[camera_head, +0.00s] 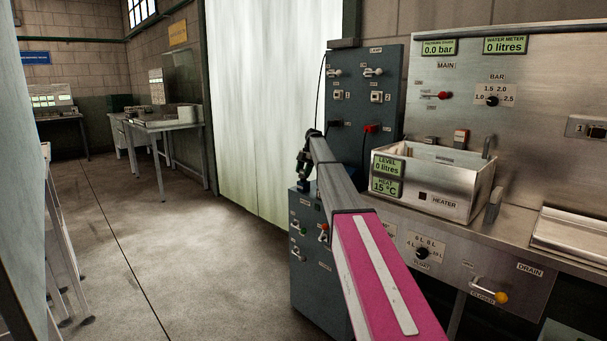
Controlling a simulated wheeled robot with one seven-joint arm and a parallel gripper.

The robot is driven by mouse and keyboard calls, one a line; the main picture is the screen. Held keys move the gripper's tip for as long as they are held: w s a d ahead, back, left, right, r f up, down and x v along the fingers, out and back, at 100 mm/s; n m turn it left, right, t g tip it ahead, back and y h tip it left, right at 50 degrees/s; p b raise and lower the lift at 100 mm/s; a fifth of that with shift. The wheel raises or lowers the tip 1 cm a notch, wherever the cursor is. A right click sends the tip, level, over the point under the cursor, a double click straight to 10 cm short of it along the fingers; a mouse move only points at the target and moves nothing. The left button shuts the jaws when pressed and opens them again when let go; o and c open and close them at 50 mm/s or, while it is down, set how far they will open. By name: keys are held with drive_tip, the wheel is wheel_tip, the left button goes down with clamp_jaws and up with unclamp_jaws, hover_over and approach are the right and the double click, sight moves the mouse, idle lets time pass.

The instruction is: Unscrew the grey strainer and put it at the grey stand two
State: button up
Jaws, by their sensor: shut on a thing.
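My arm reaches away from the lower right, pink near me and grey beyond. Its dark far end, with my gripper (303,172), is small and hangs just left of the tall dark panel, above the lower dark cabinet. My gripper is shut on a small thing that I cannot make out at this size. I cannot pick out the grey strainer or the grey stand two in this view.
The dark lamp panel (390,70) carries several switches. A steel tank (468,205) with level and heater displays stands on the steel bench at right. The lower dark cabinet (312,275) has levers. A table (168,125) stands far left.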

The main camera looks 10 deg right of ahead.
drive_tip(key=shift+r, duration=2.15)
drive_tip(key=shift+s+d+r, duration=0.1)
drive_tip(key=shift+s+d, duration=0.05)
drive_tip(key=s+d+r+m+t+h, duration=0.2)
drive_tip(key=s+d+m, duration=0.5)
drive_tip(key=s+m, duration=0.4)
drive_tip(key=s+d+r+m+t+h, duration=0.3)
drive_tip(key=s+d+m, duration=0.5)
drive_tip(key=m, duration=1)
drive_tip(key=shift+s+d+t+h, duration=0.3)
drive_tip(key=shift+s+t, duration=0.5)
drive_tip(key=shift+s, duration=0.55)
drive_tip(key=shift+f, duration=0.2)
